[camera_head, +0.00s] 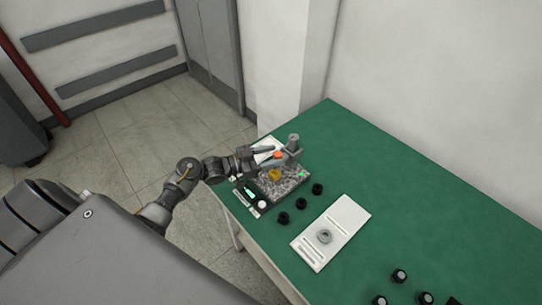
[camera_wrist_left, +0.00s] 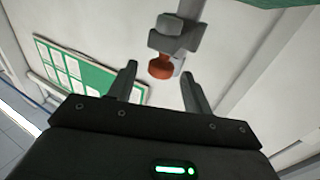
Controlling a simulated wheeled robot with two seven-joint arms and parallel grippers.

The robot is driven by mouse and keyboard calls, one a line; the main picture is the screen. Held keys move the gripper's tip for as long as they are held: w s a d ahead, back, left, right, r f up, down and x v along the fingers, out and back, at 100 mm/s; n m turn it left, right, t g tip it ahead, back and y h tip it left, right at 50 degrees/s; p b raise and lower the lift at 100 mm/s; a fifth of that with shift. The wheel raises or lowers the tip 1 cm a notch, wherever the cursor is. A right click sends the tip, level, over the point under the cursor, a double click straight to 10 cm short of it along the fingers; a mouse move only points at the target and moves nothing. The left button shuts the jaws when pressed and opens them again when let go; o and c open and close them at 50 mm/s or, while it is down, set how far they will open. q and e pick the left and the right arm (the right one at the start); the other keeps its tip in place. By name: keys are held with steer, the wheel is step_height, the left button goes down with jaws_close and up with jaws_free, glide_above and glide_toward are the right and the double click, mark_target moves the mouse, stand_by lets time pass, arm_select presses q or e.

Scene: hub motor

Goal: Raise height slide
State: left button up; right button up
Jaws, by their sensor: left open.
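The measuring device (camera_head: 283,185) stands at the far left corner of the green table. It has a speckled base plate and a grey upright post (camera_head: 293,143). A grey slide block with an orange-red knob (camera_head: 278,155) sits at the post. In the left wrist view, the orange-red knob (camera_wrist_left: 160,67) hangs below the grey block (camera_wrist_left: 173,36) and appears between the fingertips. My left gripper (camera_head: 265,156) is open beside the post, on its left; whether a finger touches the knob is not clear. My right gripper is not in view.
The green table (camera_head: 420,200) is clear at the back right. Several black knobs (camera_head: 317,189) stand in front of the device. A white tray (camera_head: 347,216) with a grey ring (camera_head: 324,236) lies nearer. More black parts (camera_head: 399,275) stand at the front right.

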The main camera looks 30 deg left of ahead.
arm_select(q)
steer(key=b+v, duration=0.3)
steer(key=v, duration=0.7)
steer(key=shift+s+a, duration=0.2)
steer(key=shift+s, duration=0.05)
